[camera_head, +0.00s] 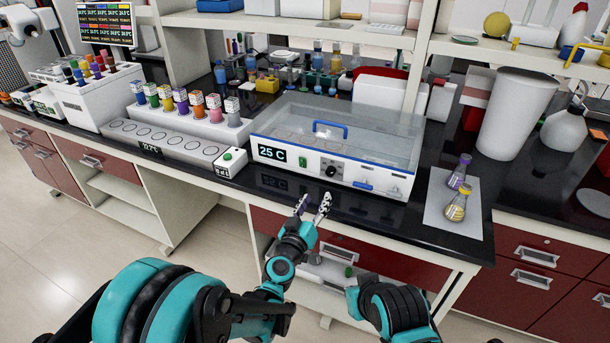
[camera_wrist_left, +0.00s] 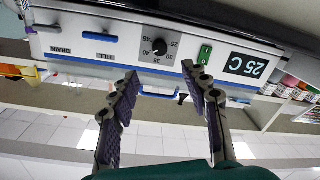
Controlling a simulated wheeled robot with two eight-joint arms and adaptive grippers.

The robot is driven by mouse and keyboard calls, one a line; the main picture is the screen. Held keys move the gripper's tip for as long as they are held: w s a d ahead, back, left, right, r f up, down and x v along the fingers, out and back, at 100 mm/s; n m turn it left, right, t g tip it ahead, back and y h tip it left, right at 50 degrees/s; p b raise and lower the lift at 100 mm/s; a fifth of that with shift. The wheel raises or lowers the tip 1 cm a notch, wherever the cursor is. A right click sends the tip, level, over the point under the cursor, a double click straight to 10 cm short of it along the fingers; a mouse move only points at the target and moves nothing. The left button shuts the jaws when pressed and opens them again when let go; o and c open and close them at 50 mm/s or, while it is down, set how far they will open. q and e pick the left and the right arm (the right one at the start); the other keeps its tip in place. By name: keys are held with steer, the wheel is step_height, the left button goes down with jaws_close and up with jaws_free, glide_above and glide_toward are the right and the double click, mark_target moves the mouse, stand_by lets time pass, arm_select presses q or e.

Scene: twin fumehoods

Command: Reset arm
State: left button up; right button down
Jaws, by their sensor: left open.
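My left gripper (camera_head: 312,204) is open and empty in front of the counter's front edge, below the water bath (camera_head: 335,140). In the left wrist view my left gripper (camera_wrist_left: 162,80) has its two fingers spread, with nothing between them. The bath's front panel also shows there, upside down, with a black dial (camera_wrist_left: 159,46), a green switch (camera_wrist_left: 205,54) and a "25 C" display (camera_wrist_left: 245,65). The fingers look apart from the bath. Part of my right arm (camera_head: 395,308) shows at the bottom of the head view; its gripper is not in view.
A white bucket (camera_head: 515,110) stands at far right. The floor (camera_head: 60,260) at left is clear.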

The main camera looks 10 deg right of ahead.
arm_select(q)
steer(key=s+a+r+m+g+y, duration=0.1)
steer(key=s+a+r+g, duration=0.15)
steer(key=a, duration=0.25)
steer(key=s+a+r+m+g, duration=0.1)
steer(key=s+a+r, duration=0.25)
steer(key=a, duration=0.25)
steer(key=s+a+f+n+g+y, duration=0.1)
steer(key=s+a+f+y, duration=0.3)
steer(key=s+a, duration=0.6)
steer(key=s+a+f+n+g+y, duration=0.2)
steer(key=s+a+f+g+y, duration=0.1)
steer(key=s+a, duration=0.7)
steer(key=shift+a+f+y, duration=0.6)
steer(key=shift+a+f, duration=0.15)
steer(key=shift+f, duration=0.15)
steer(key=shift+s+g, duration=0.1)
steer(key=shift+g, duration=0.15)
